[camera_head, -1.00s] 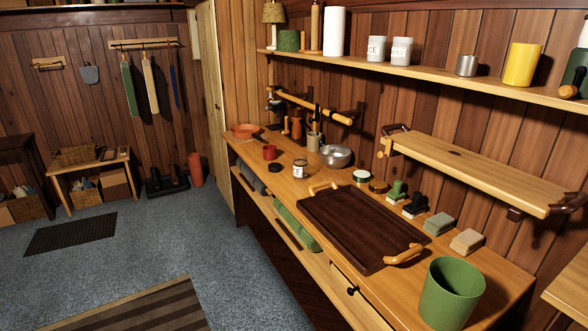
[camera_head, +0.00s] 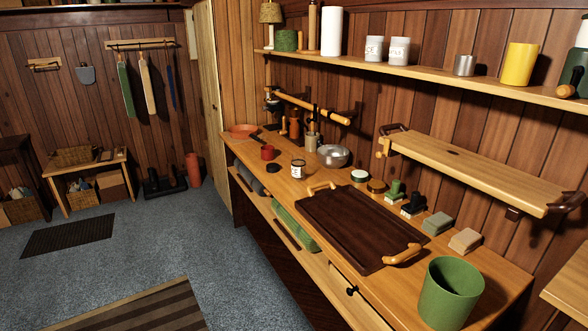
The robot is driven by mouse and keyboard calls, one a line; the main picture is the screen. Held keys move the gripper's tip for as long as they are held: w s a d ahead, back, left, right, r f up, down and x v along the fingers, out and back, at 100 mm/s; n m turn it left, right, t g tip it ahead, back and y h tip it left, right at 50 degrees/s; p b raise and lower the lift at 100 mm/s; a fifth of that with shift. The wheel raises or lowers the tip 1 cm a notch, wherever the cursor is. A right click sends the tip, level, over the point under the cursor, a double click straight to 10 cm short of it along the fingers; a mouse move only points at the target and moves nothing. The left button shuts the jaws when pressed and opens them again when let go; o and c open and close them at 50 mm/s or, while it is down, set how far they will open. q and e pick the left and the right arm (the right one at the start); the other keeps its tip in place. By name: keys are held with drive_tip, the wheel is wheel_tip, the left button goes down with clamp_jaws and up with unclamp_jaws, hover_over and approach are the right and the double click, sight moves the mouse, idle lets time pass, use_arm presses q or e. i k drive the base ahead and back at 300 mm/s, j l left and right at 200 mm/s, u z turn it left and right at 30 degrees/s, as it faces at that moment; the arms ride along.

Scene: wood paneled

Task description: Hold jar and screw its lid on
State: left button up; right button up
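A small glass jar (camera_head: 298,169) with a white label stands upright on the wooden counter (camera_head: 262,180), left of the dark tray. Its top looks dark and open, though it is small in view. A flat dark disc (camera_head: 273,167), which looks like a lid, lies on the counter just left of the jar, apart from it. Neither of my grippers is in view.
A dark tray (camera_head: 350,228) with wooden handles takes up the middle of the counter. A green bin (camera_head: 450,292) stands at its near end. A wooden shelf (camera_head: 480,172) overhangs the right side.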

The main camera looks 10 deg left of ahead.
sight(299, 163)
drive_tip(key=i+j+z, duration=0.25)
drive_tip(key=z, duration=0.15)
drive_tip(key=i+j+z, duration=0.2)
drive_tip(key=j+z, duration=0.2)
drive_tip(key=i+j, duration=0.15)
drive_tip(key=j, duration=0.25)
drive_tip(key=i+j+z, duration=0.1)
drive_tip(key=j, duration=0.3)
drive_tip(key=i+j, duration=0.25)
drive_tip(key=j, duration=0.15)
drive_tip(key=i+j+z, duration=0.1)
drive_tip(key=j, duration=0.3)
drive_tip(key=i+j, duration=0.2)
drive_tip(key=j, duration=0.2)
drive_tip(key=i+j, duration=0.15)
drive_tip(key=j, duration=0.3)
drive_tip(key=i+j+z, duration=0.1)
drive_tip(key=j, duration=0.3)
drive_tip(key=i+j, duration=0.2)
drive_tip(key=j, duration=0.2)
drive_tip(key=z, duration=0.05)
